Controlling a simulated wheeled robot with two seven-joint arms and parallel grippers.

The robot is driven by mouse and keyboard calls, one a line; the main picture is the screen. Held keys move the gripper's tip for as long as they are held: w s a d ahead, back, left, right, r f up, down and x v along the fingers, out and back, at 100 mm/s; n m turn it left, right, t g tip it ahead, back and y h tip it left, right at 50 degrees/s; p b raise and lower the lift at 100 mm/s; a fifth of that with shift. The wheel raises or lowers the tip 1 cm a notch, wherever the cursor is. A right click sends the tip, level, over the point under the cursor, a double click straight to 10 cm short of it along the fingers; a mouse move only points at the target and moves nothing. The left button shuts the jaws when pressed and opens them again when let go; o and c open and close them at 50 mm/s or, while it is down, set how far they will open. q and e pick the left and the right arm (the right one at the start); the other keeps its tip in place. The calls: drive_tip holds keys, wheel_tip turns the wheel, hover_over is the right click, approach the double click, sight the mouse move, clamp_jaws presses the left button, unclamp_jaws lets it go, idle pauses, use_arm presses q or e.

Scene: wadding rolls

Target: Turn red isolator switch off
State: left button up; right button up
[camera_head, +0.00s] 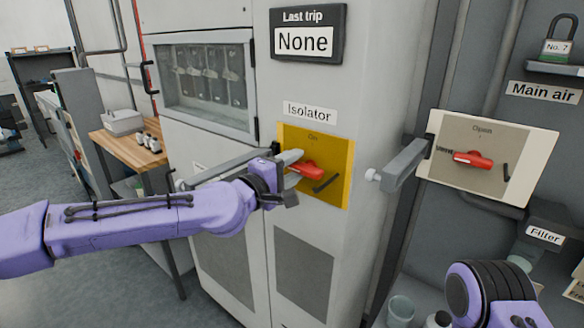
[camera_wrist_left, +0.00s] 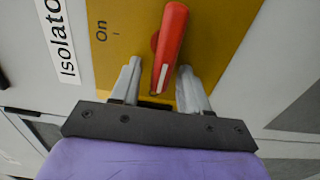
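The red isolator switch handle (camera_head: 308,170) sits on a yellow plate (camera_head: 341,160) under the "Isolator" label (camera_head: 310,111) on the grey cabinet. It lies roughly level in the head view, with "On" printed above it. My left gripper (camera_head: 292,166) is at the handle's left end. In the left wrist view the fingers of the gripper (camera_wrist_left: 159,70) are apart, one on each side of the red handle (camera_wrist_left: 169,45), with gaps visible. The handle's near end has a white stripe. My right gripper is not shown; only a purple arm part is at lower right.
A second red handle (camera_head: 473,159) is on a pale panel at right, under "Open". A grey bar (camera_head: 403,165) sticks out between the panels. A wooden bench (camera_head: 128,147) stands at left. A "Main air" sign (camera_head: 543,92) and padlock (camera_head: 558,47) are at upper right.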

use_arm(q)
drive_tip(key=shift+s, duration=0.1)
drive_tip(key=b+v, duration=0.1)
drive_tip(key=v, duration=0.9)
drive_tip(key=shift+a, duration=0.2)
drive_tip(key=shift+s, duration=0.1)
